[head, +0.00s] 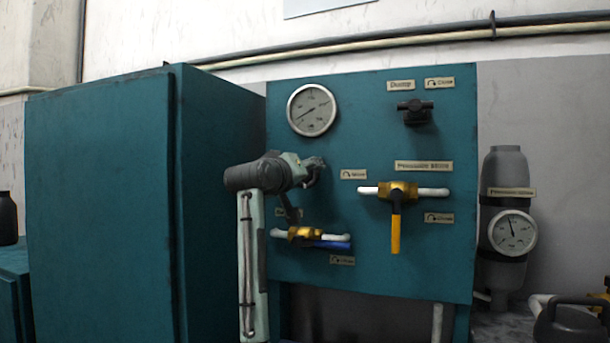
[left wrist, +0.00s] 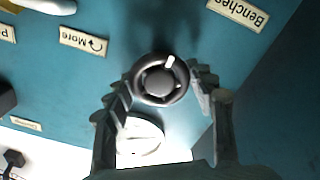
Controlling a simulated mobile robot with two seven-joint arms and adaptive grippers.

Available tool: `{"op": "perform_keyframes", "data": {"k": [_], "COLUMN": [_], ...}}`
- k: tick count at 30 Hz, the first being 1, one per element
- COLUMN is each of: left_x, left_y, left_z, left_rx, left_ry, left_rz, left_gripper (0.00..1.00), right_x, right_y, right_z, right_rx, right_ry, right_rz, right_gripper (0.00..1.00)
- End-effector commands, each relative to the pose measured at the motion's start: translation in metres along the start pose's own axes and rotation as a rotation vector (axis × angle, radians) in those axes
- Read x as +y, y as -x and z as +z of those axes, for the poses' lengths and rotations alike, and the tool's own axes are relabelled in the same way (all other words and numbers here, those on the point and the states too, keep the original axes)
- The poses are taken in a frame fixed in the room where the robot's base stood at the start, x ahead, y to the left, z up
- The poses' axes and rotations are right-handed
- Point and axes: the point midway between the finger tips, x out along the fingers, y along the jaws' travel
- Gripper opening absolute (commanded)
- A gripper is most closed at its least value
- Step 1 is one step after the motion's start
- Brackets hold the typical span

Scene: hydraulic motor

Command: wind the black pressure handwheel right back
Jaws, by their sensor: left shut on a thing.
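The black handwheel (left wrist: 161,79) shows in the left wrist view as a round knob with a white mark on its rim, on the teal panel. My left gripper (left wrist: 160,77) has its two fingers on opposite sides of it and is shut on it. In the head view my left gripper (head: 314,172) reaches the panel below the large gauge (head: 311,110), and the handwheel there is mostly hidden by the fingers. A "More" label (left wrist: 83,40) with a curved arrow is beside the wheel. My right gripper is not in view.
Below my gripper is a brass valve with a blue lever (head: 325,244). To the right are a brass valve with a yellow lever (head: 395,228) and a black knob (head: 415,112). A teal cabinet (head: 100,200) stands left; a grey cylinder with gauge (head: 505,170) stands right.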

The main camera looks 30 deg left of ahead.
Motion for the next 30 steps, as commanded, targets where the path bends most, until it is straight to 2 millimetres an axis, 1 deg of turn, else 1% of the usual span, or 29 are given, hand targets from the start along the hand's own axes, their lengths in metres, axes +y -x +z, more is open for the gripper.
{"op": "perform_keyframes", "data": {"k": [6, 17, 18, 21, 23, 30], "left_x": [-0.0005, -0.0004, -0.0004, -0.0003, -0.0003, -0.0002], "left_y": [0.0000, 0.0001, 0.0001, 0.0001, 0.0001, 0.0001], "left_z": [0.0003, 0.0001, 0.0001, 0.0000, 0.0000, -0.0001], "left_rx": [-0.001, -0.001, -0.001, 0.000, 0.000, 0.000], "left_ry": [0.034, 0.039, 0.039, 0.038, 0.038, 0.036], "left_rz": [-0.001, 0.000, 0.000, 0.000, 0.000, 0.000], "left_gripper": [0.26, 0.26, 0.56, 0.68, 0.76, 0.77], "right_x": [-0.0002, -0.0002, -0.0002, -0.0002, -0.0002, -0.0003], "right_y": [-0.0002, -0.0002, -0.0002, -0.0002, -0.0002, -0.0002], "right_z": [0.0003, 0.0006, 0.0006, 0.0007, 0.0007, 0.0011], "right_rx": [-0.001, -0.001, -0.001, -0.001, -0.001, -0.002], "right_ry": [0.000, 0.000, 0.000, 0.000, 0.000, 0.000], "right_rz": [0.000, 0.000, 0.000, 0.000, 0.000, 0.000], "right_gripper": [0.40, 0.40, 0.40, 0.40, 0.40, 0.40]}}
